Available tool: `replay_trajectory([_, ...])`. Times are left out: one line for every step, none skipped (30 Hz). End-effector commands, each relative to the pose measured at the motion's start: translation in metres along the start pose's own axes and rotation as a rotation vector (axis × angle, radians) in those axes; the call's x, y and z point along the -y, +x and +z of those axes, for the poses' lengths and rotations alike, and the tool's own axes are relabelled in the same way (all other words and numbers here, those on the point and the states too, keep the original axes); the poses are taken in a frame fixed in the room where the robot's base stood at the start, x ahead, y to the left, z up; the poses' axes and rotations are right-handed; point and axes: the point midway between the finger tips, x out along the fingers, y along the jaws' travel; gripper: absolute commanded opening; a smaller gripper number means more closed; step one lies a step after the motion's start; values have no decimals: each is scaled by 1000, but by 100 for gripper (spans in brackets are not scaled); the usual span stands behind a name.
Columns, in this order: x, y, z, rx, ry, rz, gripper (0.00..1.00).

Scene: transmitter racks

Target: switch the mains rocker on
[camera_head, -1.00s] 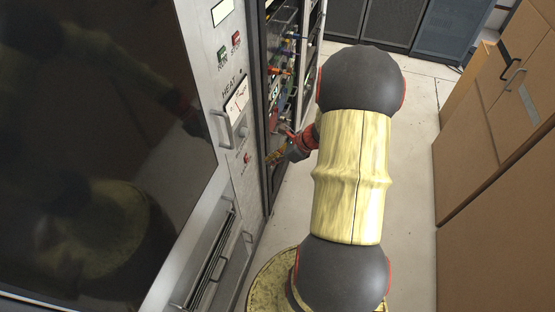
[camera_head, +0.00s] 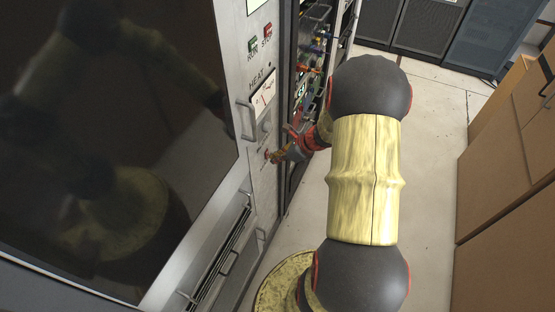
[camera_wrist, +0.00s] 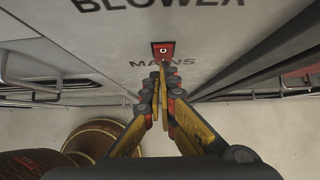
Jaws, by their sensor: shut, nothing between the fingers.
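The mains rocker (camera_wrist: 163,51) is a small red switch with a white "O" mark, on the light grey panel in the wrist view. The word MAINS is printed beside it, partly covered by my fingertips. My gripper (camera_wrist: 163,70) is shut and empty, with its tips just below the rocker in the picture. I cannot tell whether they touch the panel. In the head view my gripper (camera_head: 271,157) reaches left to the front of the grey cabinet, and its tips cover most of the rocker there.
A HEAT meter (camera_head: 264,98), RUN and STOP buttons (camera_head: 260,37) and a metal handle (camera_head: 246,120) are on the same panel. A rack with coloured parts (camera_head: 309,60) stands beyond.

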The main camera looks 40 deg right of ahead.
Motion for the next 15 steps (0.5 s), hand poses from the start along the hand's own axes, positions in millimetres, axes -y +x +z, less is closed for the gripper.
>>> replay_trajectory([-1, 6, 1, 2, -1, 4, 0])
replay_trajectory([-1, 9, 0, 12, -1, 3, 0])
replay_trajectory([0, 6, 2, 10, -1, 2, 0])
replay_trajectory([0, 6, 2, 10, -1, 2, 0])
replay_trajectory([0, 6, 2, 10, -1, 2, 0])
replay_trajectory([0, 6, 2, 10, -1, 2, 0])
replay_trajectory([0, 6, 2, 10, -1, 2, 0])
replay_trajectory([0, 6, 2, 10, -1, 2, 0])
replay_trajectory([0, 5, 2, 10, -1, 2, 0])
replay_trajectory([0, 5, 2, 10, -1, 2, 0])
replay_trajectory([0, 4, 3, 10, -1, 2, 0])
replay_trajectory([0, 3, 4, 10, -1, 2, 0])
replay_trajectory([0, 2, 4, 10, -1, 2, 0])
replay_trajectory([0, 2, 5, 10, -1, 2, 0])
replay_trajectory([0, 0, 6, 10, -1, 2, 0])
